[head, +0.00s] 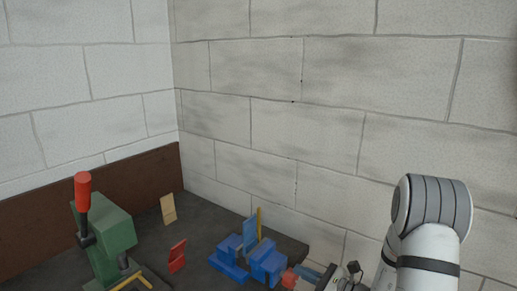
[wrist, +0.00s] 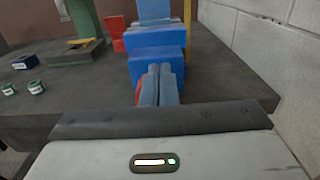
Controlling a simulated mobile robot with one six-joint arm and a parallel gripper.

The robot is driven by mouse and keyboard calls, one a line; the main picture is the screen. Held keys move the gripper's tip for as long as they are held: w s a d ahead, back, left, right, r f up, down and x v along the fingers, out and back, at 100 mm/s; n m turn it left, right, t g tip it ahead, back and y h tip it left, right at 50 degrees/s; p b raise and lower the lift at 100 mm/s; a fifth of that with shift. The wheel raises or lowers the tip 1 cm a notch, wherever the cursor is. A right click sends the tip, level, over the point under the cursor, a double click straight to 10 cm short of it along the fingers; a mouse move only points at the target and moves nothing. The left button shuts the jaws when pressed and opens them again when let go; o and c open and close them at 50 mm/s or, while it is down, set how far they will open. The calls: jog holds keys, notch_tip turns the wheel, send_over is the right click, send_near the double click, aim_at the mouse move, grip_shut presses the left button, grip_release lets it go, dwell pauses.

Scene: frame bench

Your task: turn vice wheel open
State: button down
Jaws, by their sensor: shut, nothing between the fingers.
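The blue vice (head: 268,263) stands near the right edge of the dark bench, with an upright blue plate between its jaws. It fills the centre of the wrist view (wrist: 157,48), straight ahead of my fingers. A red part (head: 289,279), likely the vice wheel, is at its near end. In the wrist view only a sliver of red (wrist: 138,88) shows left of my fingers, which hide the rest. My gripper (wrist: 159,72) is shut and empty, its fingertips close in front of the vice's near end. I cannot tell whether they touch the wheel.
A green machine (head: 118,238) with a red-topped lever (head: 83,190) stands at the left. Small green items (wrist: 36,87) are on the bench (wrist: 85,85). A block wall (wrist: 262,45) is close on the right.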

jog(key=shift+s+a+f+b, duration=0.2)
jog(key=shift+s+f+b, duration=0.1)
jog(key=shift+f+b, duration=0.15)
dwell(0.4)
jog(key=shift+s+a+b, duration=0.35)
jog(key=shift+s+b, duration=0.25)
jog(key=shift+r, duration=0.15)
jog(key=v, duration=0.4)
jog(key=r+v, duration=0.1)
jog(key=shift+s+d, duration=0.2)
jog(key=shift+d, duration=0.2)
dwell(0.4)
